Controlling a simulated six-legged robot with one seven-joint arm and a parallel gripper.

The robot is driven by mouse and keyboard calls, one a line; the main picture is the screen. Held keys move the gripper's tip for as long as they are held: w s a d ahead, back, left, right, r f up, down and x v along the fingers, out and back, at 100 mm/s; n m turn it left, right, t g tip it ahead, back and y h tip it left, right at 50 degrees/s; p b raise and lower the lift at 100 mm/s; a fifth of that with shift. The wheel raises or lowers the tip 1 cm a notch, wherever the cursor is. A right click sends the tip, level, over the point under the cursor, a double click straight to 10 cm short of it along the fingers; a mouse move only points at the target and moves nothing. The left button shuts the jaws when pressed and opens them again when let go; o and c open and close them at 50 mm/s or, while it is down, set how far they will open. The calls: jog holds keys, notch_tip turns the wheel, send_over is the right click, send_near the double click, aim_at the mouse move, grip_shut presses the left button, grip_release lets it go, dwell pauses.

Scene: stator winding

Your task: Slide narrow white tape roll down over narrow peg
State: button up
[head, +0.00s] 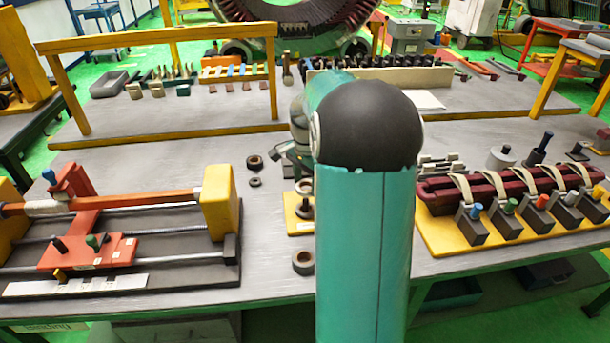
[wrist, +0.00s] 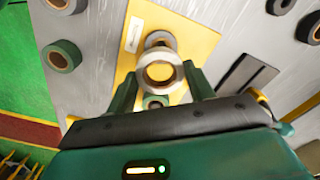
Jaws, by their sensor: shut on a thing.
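The white tape roll (wrist: 160,88) is between my gripper's fingers (wrist: 161,88) in the wrist view, with its hole facing the camera. My gripper is shut on it. The yellow base plate (wrist: 190,37) lies beyond it.
Loose dark rolls (head: 303,262) and (head: 254,162) lie on the grey table beside the plate. A winding fixture with a yellow block (head: 217,200) stands at left. A yellow board with a dark red coil (head: 500,188) stands at right.

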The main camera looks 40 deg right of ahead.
aim_at(306, 199)
jog(key=shift+f, duration=2.4)
jog(key=shift+w, duration=0.1)
jog(key=o, duration=1)
jog(key=shift+o, duration=0.2)
jog(key=shift+r, duration=0.1)
notch_tip(306, 199, up, 14)
jog(key=shift+f, duration=0.2)
